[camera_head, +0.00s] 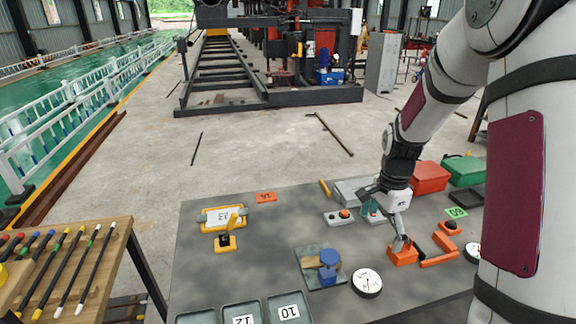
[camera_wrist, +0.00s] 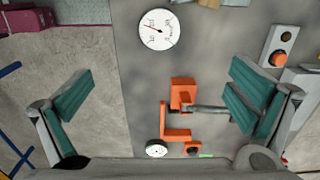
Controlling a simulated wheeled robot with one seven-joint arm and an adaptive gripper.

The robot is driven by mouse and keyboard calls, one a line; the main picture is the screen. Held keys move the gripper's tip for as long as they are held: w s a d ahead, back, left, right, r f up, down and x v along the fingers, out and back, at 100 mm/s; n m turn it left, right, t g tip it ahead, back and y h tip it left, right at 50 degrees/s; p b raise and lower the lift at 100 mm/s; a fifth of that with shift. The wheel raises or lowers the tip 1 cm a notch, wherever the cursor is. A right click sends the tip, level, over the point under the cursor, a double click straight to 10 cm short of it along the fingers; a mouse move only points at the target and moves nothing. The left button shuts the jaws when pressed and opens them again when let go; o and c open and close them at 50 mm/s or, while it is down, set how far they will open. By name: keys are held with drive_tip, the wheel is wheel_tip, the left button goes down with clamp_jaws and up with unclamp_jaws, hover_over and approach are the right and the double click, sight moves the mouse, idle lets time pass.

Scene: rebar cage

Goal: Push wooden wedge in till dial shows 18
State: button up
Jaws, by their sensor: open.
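The wooden wedge, a small brown piece (camera_head: 312,262), lies against a blue clamp-like block (camera_head: 329,266) on a grey plate (camera_head: 322,284). A round white dial (camera_head: 367,283) sits right of the plate, and a matching dial with a red needle shows in the wrist view (camera_wrist: 157,29). I cannot read its value. My gripper (camera_head: 384,214) is open and empty, above the table to the upper right of the wedge. Its teal-padded fingers are spread wide in the wrist view (camera_wrist: 160,98). The wedge is not visible in the wrist view.
An orange block with a lever (camera_head: 402,256) and an orange L-shaped piece (camera_head: 440,250) stand beneath my gripper. A grey box with an orange button (camera_head: 338,218) is nearby. A yellow-framed fixture (camera_head: 222,219) and trays (camera_head: 240,312) occupy the left. Red and green boxes (camera_head: 430,177) stand behind.

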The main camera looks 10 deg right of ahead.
drive_tip(key=s+a+r+n+t+b, duration=0.1)
drive_tip(key=s+a+r+n+t, duration=0.1)
drive_tip(key=s+a+r+n, duration=0.55)
drive_tip(key=s+a+r+n+t+b, duration=0.2)
drive_tip(key=a+r+n, duration=0.3)
drive_tip(key=r, duration=0.5)
drive_tip(key=s+a+r+n+t, duration=0.1)
drive_tip(key=s+a+n, duration=0.1)
drive_tip(key=s+n, duration=0.3)
drive_tip(key=shift+s+a+r+t, duration=0.2)
drive_tip(key=shift+s+a+t, duration=0.1)
drive_tip(key=shift+s, duration=0.75)
drive_tip(key=shift+c, duration=0.2)
